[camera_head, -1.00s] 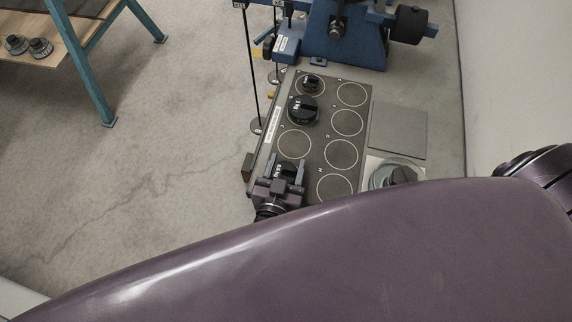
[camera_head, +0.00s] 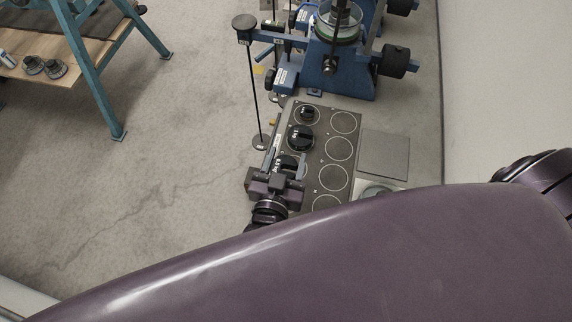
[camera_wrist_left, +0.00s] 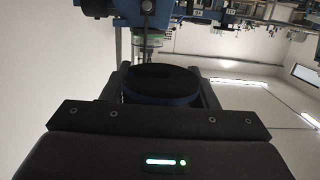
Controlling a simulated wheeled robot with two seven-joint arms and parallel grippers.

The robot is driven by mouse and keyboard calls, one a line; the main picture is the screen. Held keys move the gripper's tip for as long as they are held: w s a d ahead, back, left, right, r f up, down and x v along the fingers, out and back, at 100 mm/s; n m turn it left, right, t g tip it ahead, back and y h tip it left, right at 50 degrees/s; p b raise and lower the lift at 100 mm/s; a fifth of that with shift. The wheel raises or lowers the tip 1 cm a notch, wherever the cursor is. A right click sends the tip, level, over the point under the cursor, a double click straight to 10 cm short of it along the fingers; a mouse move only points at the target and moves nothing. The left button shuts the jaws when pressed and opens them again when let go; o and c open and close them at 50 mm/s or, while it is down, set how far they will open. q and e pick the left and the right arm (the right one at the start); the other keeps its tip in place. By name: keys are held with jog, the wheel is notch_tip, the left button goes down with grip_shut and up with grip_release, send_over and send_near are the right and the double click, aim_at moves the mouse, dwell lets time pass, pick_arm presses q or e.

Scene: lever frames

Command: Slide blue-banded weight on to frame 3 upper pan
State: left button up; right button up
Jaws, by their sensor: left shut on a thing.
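The blue-banded weight (camera_wrist_left: 162,78) is a black disc with a dark blue band, held between the fingers in the left wrist view. In the head view its dark top (camera_head: 288,161) shows between my left gripper's fingers. My left gripper (camera_head: 287,168) is shut on it, over the left edge of the weight board. A blue lever frame (camera_head: 342,68) stands beyond the board. A small round pan (camera_head: 243,22) tops a thin rod left of it, with a lower disc (camera_head: 261,142) at the rod's foot. I cannot read which frame is number 3. My right gripper is out of view.
The dark board (camera_head: 316,150) has white circles and two other black weights (camera_head: 300,137) on its left column. A grey plate (camera_head: 384,155) lies to its right. A teal-legged bench (camera_head: 88,75) stands left. Floor between is clear. My purple arm link covers the lower picture.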

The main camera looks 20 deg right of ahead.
aim_at(286, 159)
pick_arm(q)
jog(key=shift+r, duration=2.05)
